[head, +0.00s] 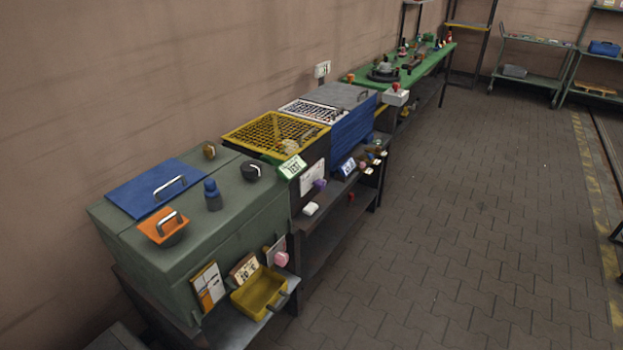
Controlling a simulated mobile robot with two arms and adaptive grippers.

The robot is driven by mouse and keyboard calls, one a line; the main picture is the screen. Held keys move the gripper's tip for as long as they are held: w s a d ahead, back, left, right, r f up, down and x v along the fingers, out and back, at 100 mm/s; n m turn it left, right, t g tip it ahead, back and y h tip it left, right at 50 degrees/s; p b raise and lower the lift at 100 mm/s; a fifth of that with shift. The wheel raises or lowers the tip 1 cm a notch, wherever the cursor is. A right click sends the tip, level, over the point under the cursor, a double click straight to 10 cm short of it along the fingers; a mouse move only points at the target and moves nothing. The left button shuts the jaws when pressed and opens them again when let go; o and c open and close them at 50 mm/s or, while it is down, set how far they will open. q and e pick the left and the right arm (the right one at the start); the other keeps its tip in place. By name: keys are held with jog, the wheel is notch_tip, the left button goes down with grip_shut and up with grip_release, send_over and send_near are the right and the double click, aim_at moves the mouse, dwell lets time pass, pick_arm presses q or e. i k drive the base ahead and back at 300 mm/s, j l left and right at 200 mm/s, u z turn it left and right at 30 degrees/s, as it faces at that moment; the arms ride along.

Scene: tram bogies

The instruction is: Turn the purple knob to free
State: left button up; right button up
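The purple knob (320,184) is small in the head view. It sits on the front of the dark unit under the yellow grid, beside a white paper card (312,179). Its setting and any marks around it are too small to read. A green-and-white sign (291,167) stands above it to the left. Neither of my grippers shows in this view.
A green cabinet (240,212) with an orange handle plate, a blue lid and dark knobs stands at the near left. A yellow bin (259,292) and a pink knob (281,259) are at its front. A green-topped bench (430,62) stands farther back. The paved floor (470,200) on the right is clear.

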aim_at(321, 185)
jog(key=i+l+u, duration=0.45)
jog(key=i+l, duration=0.4)
